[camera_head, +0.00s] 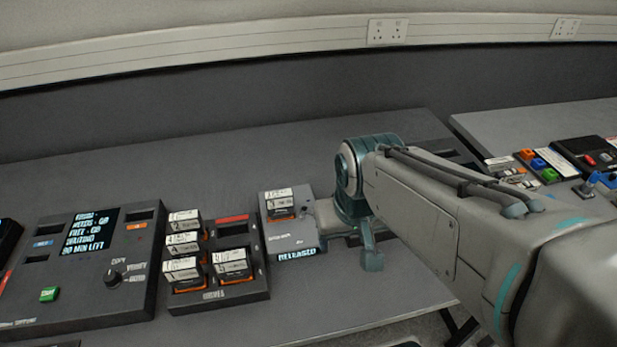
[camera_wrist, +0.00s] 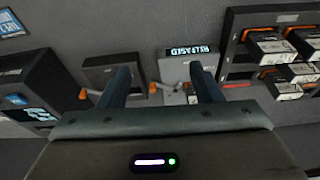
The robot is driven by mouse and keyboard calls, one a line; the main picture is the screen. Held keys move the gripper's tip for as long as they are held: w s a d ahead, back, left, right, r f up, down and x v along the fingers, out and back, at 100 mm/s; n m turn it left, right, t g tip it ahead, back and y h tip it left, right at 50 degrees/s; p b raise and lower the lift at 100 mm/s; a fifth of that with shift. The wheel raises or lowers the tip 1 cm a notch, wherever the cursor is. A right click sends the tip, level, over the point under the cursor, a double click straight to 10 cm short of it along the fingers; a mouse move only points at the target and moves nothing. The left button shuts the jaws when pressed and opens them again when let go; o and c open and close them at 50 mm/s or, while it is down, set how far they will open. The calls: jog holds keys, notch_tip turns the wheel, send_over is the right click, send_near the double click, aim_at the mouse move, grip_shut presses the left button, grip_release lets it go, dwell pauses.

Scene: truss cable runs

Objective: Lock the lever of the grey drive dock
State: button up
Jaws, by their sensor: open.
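The grey drive dock (camera_head: 305,240) stands right of the rack of drives in the head view, with a labelled drive (camera_head: 280,204) seated in it. Its front display (camera_head: 297,254) reads RELEASED. In the wrist view the dock (camera_wrist: 179,70) and its display (camera_wrist: 190,52) show just beyond the fingers. An orange-tipped part (camera_wrist: 154,88), apparently the lever, shows between the fingers at the dock's left side. My gripper (camera_wrist: 160,78) is open, with nothing visibly held. In the head view my arm hides part of the dock's right side and most of the gripper.
A rack of several drives (camera_head: 262,285) stands close left of the dock. A control console (camera_head: 140,262) is further left. A darker dock (camera_wrist: 103,72) with orange parts shows beside the grey one in the wrist view. The table behind the dock is clear.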

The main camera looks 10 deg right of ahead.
jog(key=shift+m+g, duration=0.4)
jog(key=shift+m, duration=0.2)
jog(key=w, duration=0.1)
jog(key=w+r, duration=0.1)
jog(key=w, duration=0.2)
jog(key=shift+w+d+r+p, duration=0.1)
jog(key=shift+d+r+p, duration=0.2)
jog(key=shift+r, duration=0.1)
grip_shut()
jog(key=w+d+f+m+g+p, duration=0.1)
jog(key=w+d+m, duration=0.1)
jog(key=w, duration=0.5)
jog(key=w+d+f+m+g+y, duration=0.1)
jog(key=w+d+f+m, duration=0.1)
jog(key=w+d, duration=0.2)
jog(key=w+d+f+m+g+p, duration=0.1)
jog(key=w+d+m+g, duration=0.1)
jog(key=w, duration=0.8)
jog(key=shift+w+d+f+y+p, duration=0.3)
jog(key=shift+w+d+f+y, duration=0.1)
jog(key=shift+d, duration=0.15)
jog(key=shift+r, duration=0.1)
